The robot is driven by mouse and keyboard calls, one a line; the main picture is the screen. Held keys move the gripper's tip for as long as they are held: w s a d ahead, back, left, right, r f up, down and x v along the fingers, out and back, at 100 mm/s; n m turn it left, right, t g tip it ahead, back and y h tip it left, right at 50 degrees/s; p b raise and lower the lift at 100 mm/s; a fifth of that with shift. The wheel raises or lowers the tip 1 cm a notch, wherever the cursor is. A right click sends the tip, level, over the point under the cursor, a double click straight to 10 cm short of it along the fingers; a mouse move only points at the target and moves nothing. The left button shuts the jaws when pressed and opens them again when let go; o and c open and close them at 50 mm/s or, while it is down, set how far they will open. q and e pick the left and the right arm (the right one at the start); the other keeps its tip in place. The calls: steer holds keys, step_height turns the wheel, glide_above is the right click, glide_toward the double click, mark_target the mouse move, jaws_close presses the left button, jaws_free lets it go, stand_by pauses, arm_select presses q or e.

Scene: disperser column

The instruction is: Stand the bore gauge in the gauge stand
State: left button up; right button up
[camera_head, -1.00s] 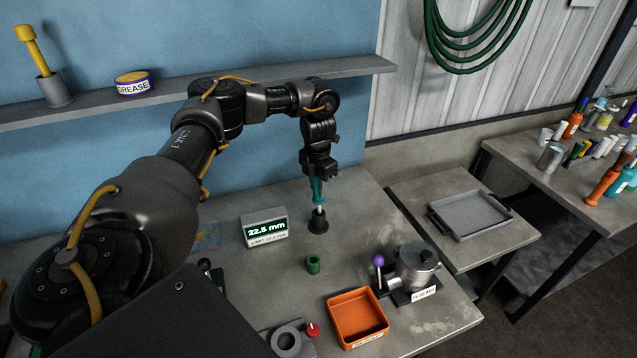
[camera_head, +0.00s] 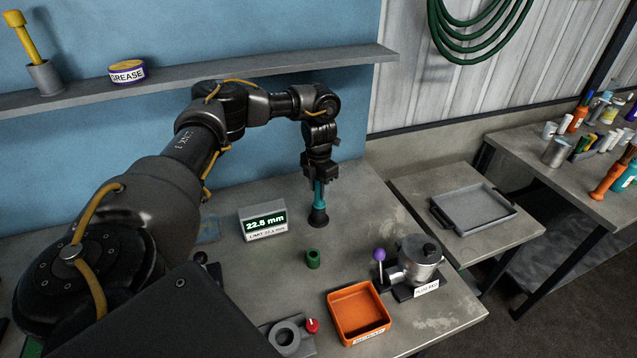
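The bore gauge (camera_head: 319,196) is teal and upright, below my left gripper. Its lower end is down in the black, flared gauge stand (camera_head: 318,218) on the workbench, and its pale tip is hidden there. My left gripper (camera_head: 320,180) is at the top of the gauge, with its fingers at the upper part. Whether the fingers press on the gauge or stand a little apart is too small to tell. My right gripper is not in view.
A display reading 22.5 mm (camera_head: 264,224) stands left of the stand. A green ring (camera_head: 313,259), an orange tray (camera_head: 358,316) and a metal fixture with a purple knob (camera_head: 417,262) are nearer. A grey tray (camera_head: 474,210) lies on the right-hand table.

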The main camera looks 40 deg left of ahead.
arm_select(q)
steer(key=shift+o, duration=1.4)
step_height(320, 180, up, 10)
steer(key=shift+r+b, duration=0.25)
steer(key=shift+b, duration=0.05)
steer(key=shift+r, duration=0.1)
